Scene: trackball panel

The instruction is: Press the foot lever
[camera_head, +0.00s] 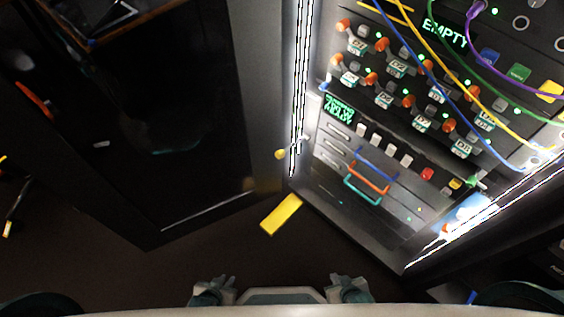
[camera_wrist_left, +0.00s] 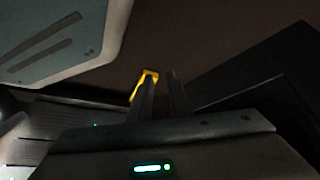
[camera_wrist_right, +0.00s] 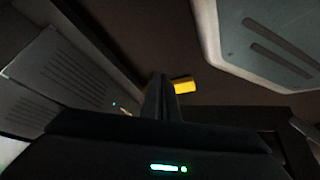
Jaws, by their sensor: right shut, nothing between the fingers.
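The foot lever is a flat yellow bar (camera_head: 281,214) low at the foot of the panel cabinet, at its front left corner in the head view. In the head view my left gripper (camera_head: 222,284) and right gripper (camera_head: 343,283) are at the bottom edge, apart from the lever. In the left wrist view the two fingers (camera_wrist_left: 162,82) stand apart with nothing held; the yellow lever (camera_wrist_left: 150,75) shows beyond them, partly hidden. In the right wrist view the fingers (camera_wrist_right: 160,82) are together and empty; the lever (camera_wrist_right: 185,86) shows beyond, just right of the tips.
The panel cabinet (camera_head: 340,205) with cables, knobs and coloured handles rises behind the lever at the right. A dark cabinet (camera_head: 150,195) stands at the left. Dark floor (camera_head: 235,262) between my grippers and the lever looks clear.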

